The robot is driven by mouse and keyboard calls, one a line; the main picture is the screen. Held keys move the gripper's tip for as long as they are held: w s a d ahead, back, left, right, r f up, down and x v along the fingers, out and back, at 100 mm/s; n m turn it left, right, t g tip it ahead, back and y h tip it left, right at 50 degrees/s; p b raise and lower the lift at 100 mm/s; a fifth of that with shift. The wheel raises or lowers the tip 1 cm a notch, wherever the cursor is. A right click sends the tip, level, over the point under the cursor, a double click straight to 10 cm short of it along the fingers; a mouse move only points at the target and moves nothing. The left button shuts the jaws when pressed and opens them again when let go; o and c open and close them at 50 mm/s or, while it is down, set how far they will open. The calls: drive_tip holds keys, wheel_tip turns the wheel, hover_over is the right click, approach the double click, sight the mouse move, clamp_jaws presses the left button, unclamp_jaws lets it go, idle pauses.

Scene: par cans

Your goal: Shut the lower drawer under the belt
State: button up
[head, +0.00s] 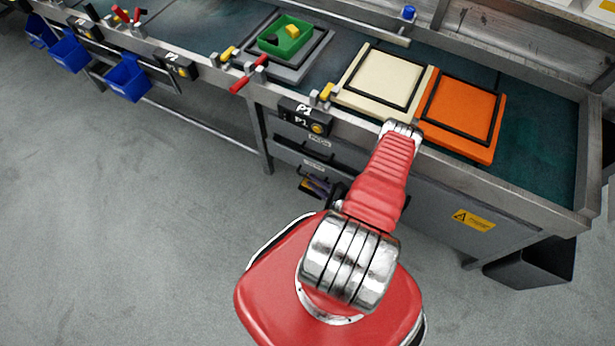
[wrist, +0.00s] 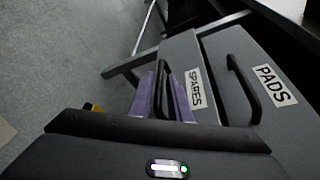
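The lower drawer (wrist: 183,52) has a grey front with a SPARES label (wrist: 195,88) and a black bar handle (wrist: 161,88). In the head view its front (head: 298,158) is under the belt, below the upper drawer. How far it stands out is hard to tell. The PADS drawer (wrist: 232,60) is beside it in the wrist view, with its own black handle (wrist: 243,90). My gripper (wrist: 167,92) has purple fingers, one on each side of the SPARES handle. Whether they press on it is unclear. In the head view my gripper (head: 317,186) is small and partly hidden by my arm.
The belt (head: 540,150) carries a cream panel (head: 377,80), an orange panel (head: 462,112) and a green tray (head: 285,36). Blue bins (head: 127,78) hang along the left. A dark bin (head: 530,268) is under the right end. The grey floor (head: 130,220) is clear.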

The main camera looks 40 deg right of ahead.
drive_tip(key=shift+x, duration=2.15)
drive_tip(key=shift+c, duration=0.4)
clamp_jaws()
